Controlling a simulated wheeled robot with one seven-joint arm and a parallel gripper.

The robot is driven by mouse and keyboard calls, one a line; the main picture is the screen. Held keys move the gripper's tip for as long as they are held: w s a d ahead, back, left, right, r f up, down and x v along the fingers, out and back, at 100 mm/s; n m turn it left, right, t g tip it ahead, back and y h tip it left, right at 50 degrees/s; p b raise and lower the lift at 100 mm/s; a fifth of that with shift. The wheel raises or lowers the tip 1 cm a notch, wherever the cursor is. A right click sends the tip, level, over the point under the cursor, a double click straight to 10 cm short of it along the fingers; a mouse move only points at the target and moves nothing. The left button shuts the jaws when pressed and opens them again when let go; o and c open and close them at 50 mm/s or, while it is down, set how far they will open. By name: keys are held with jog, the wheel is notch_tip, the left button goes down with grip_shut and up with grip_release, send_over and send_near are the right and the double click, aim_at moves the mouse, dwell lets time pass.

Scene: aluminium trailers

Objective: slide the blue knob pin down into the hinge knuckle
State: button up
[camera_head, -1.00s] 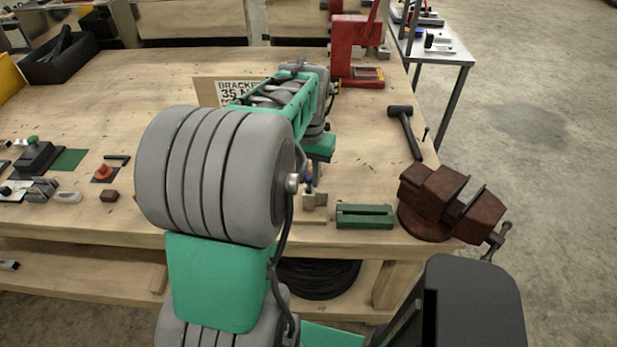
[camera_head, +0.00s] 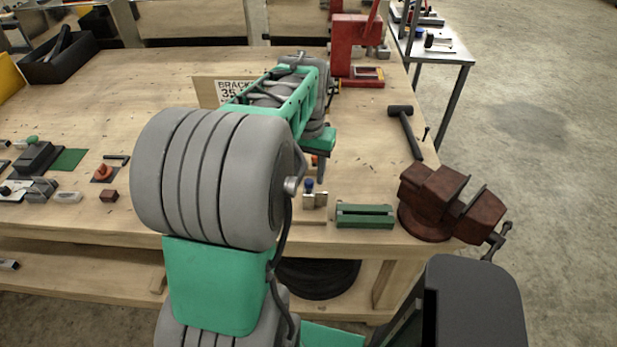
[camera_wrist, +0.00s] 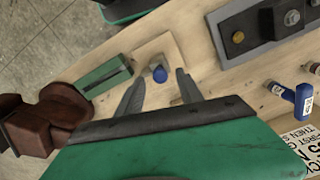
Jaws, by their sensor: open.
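The blue knob (camera_head: 308,184) of the pin sits at the metal hinge (camera_head: 318,199) near the bench's front edge. In the wrist view the knob (camera_wrist: 160,74) shows from above, over the grey hinge part on a pale wooden board (camera_wrist: 179,50). The pin's shaft is hidden below the knob, and I cannot tell how deep it sits. My gripper (camera_wrist: 161,80) is open, with one finger on each side of the knob and a gap to both. In the head view my arm hides part of the gripper, whose finger shows just behind and right of the knob.
A green block (camera_head: 365,216) and a dark red vise (camera_head: 440,203) stand right of the hinge. A black hammer (camera_head: 405,131) lies behind them, with a red press (camera_head: 352,50) farther back. A cardboard sign (camera_head: 207,92) stands behind my arm. Bare bench lies between hammer and hinge.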

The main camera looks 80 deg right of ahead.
aim_at(308, 182)
notch_tip(308, 182, up, 9)
jog(key=w+a+f+n+t+h, duration=0.1)
jog(key=w+a+n, duration=0.3)
jog(key=w+a, duration=0.45)
jog(key=w+a+f+n, duration=0.1)
jog(key=w+a+n, duration=0.35)
jog(key=w, duration=0.75)
jog(key=w+a+f+n+t, duration=0.1)
jog(key=a+f+n, duration=0.1)
jog(key=a, duration=0.7)
jog(key=w+a+f+n+t, duration=0.1)
jog(key=a+n, duration=0.3)
jog(key=a, duration=0.5)
jog(key=w+a+f+n+y, duration=0.1)
jog(key=w+a+f+n, duration=0.2)
jog(key=a, duration=0.7)
jog(key=shift+n+t+b, duration=0.3)
jog(key=shift+n+t, duration=0.1)
jog(key=shift+n, duration=0.15)
jog(key=shift+w, duration=0.1)
